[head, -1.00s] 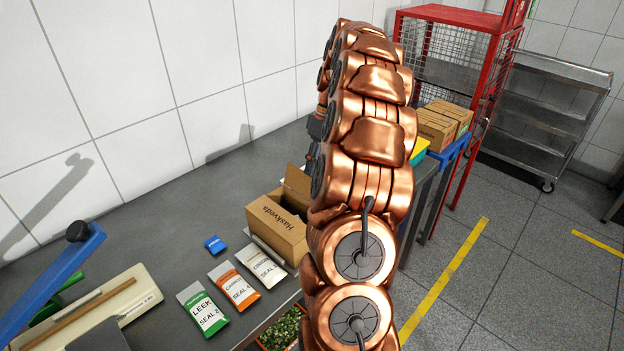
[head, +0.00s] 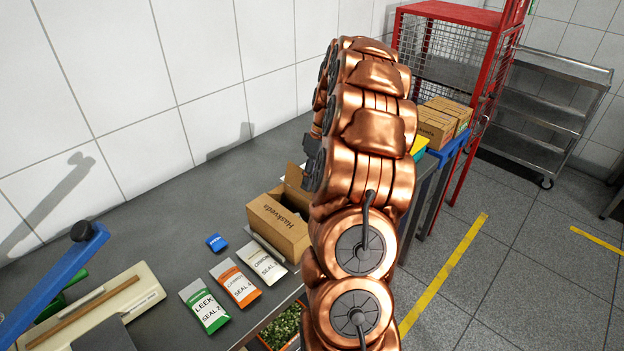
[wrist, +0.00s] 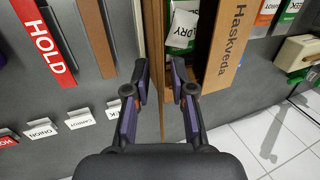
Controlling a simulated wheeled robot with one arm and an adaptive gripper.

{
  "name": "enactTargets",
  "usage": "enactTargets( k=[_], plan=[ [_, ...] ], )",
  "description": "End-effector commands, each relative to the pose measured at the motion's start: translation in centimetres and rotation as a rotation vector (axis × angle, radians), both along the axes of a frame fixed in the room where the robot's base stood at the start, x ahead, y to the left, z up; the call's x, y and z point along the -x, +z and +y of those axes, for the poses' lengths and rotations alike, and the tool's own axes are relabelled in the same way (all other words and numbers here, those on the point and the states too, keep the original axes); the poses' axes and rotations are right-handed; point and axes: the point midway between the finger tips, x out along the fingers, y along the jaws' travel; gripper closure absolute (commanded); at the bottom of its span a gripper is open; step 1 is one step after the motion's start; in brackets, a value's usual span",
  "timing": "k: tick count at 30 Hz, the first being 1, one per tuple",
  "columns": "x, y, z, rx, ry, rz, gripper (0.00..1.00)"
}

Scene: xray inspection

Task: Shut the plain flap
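The brown cardboard box (head: 277,228), printed "Haskveda" on its near side, stands open on the grey bench. A plain flap (head: 294,177) sticks up at its far side, partly hidden by my arm. In the wrist view, the printed wall (wrist: 226,45) is on the right and a plain brown cardboard edge (wrist: 153,45) runs along the left. A packet with a "DRY" label (wrist: 184,32) lies inside the box. My gripper (wrist: 160,75) is open over the box, with the plain edge between its fingers. Whether a finger touches it I cannot tell. My arm mostly hides the gripper in the head view.
Seed packets, including leek (head: 205,306) and carrot (head: 235,284), lie left of the box near the bench's front edge. A small blue item (head: 216,242) lies behind them. A heat sealer (head: 95,310) with a blue lever stands at the left.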

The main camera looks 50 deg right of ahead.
Motion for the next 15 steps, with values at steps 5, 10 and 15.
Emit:
enactTargets(
  k=[5, 10, 15],
  plan=[
    [0.0, 0.0, 0.0, 0.0, 0.0, 0.0, 0.98],
    [0.0, 0.01, 0.0, 0.0, 0.0, 0.0, 1.0],
    [-0.01, 0.01, 0.01, 0.0, 0.0, 0.0, 1.0]
  ],
)
